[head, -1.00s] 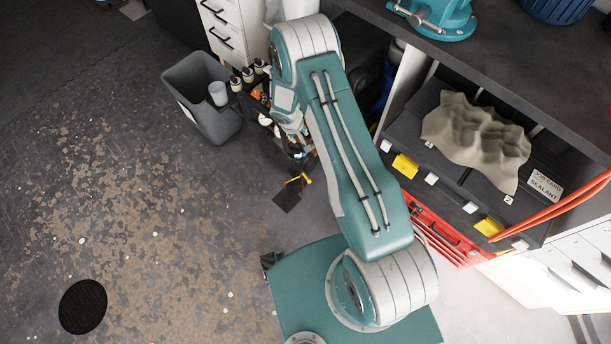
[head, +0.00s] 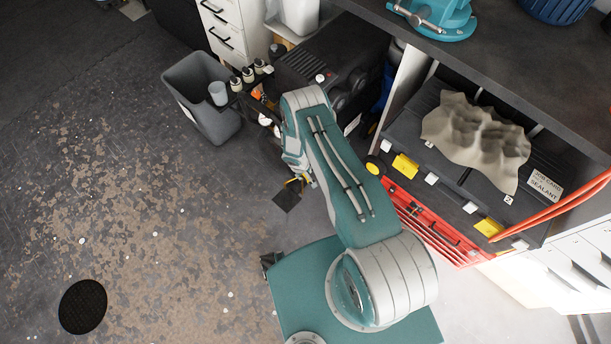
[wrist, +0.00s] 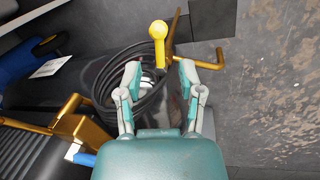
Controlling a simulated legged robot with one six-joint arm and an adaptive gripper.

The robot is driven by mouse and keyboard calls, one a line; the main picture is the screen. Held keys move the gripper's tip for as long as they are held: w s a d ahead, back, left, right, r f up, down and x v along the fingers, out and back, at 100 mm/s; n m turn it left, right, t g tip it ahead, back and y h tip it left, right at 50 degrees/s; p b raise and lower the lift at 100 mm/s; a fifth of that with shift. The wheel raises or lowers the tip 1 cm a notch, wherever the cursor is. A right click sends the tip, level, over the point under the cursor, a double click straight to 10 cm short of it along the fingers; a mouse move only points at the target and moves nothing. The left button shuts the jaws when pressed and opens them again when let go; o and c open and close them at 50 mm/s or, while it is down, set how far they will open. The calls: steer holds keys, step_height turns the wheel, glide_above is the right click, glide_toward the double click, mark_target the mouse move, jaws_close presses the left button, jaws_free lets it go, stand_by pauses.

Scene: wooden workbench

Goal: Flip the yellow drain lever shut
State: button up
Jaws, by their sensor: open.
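The yellow lever (wrist: 158,42) shows at the top middle of the wrist view, with a round knob at its upper end. My gripper (wrist: 160,76) is open, its two fingers apart on either side below the lever. Nothing is held between them, and I cannot tell any contact with the lever. A brass-yellow bent pipe (wrist: 208,62) runs right from behind the right fingertip. In the head view, small yellow parts (head: 296,181) show beside the end of my arm. The lever cannot be told apart there, and my fingers are mostly hidden.
A coiled black hose (wrist: 110,78) lies behind the fingers. A brass-coloured bracket (wrist: 78,122) stands at the left. In the head view, a grey bin (head: 205,105) and a black machine (head: 335,62) are near my arm.

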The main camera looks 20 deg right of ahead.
steer(key=shift+w+d+f, duration=0.1)
steer(key=shift+d+f, duration=0.05)
steer(key=shift+f, duration=0.65)
steer(key=shift+d+f, duration=0.15)
steer(key=shift+f, duration=0.65)
jaws_close()
steer(key=shift+d+n+t, duration=0.15)
steer(key=shift+d+n, duration=0.05)
steer(key=shift+n, duration=0.5)
steer(key=shift+d+n+t, duration=0.15)
steer(key=shift+n, duration=0.55)
jaws_free()
steer(key=shift+w, duration=0.1)
